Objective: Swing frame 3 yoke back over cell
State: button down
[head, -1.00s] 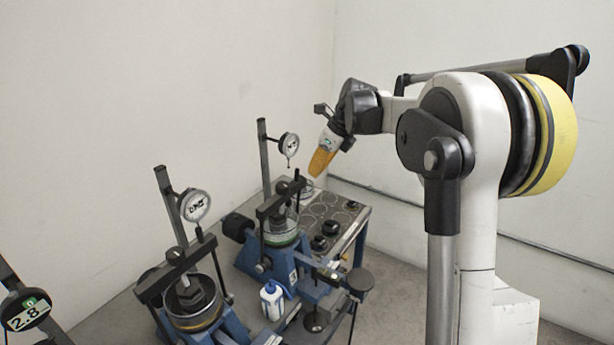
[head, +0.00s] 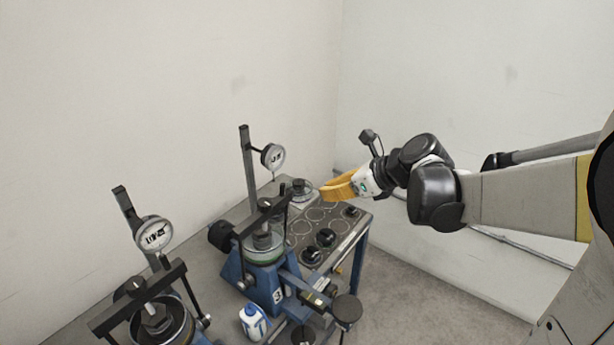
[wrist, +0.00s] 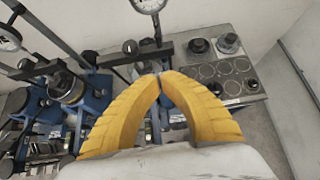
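Frame 3, a blue stand with a "3" label (head: 277,296), is in the middle of the head view. Its dark yoke (head: 262,216) is a crossbar lying above the round glassy cell (head: 266,252). My gripper (head: 324,193), with yellow fingers, is to the right of the yoke's right end, with a gap visible in the head view. In the wrist view the fingertips (wrist: 160,76) meet with nothing seen between them. The yoke (wrist: 135,54) shows just beyond the tips there, and the fingers hide part of the frame below.
A dial gauge (head: 273,157) on a post (head: 248,170) rises over frame 3. Another frame with its own yoke (head: 138,296) and dial (head: 153,234) stands at left. A white-and-blue bottle (head: 253,322) stands in front. A plate with dark weights (head: 326,237) is at right.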

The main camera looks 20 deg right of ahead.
jog(key=x, duration=0.4)
jog(key=r+x, duration=0.1)
jog(key=x, duration=0.3)
jog(key=a+x, duration=0.1)
jog(key=x, duration=0.3)
jog(key=shift+w+r, duration=0.25)
jog(key=shift+w, duration=0.1)
jog(key=shift+w+a+r, duration=0.1)
jog(key=shift+w+a, duration=0.15)
jog(key=shift+w, duration=0.35)
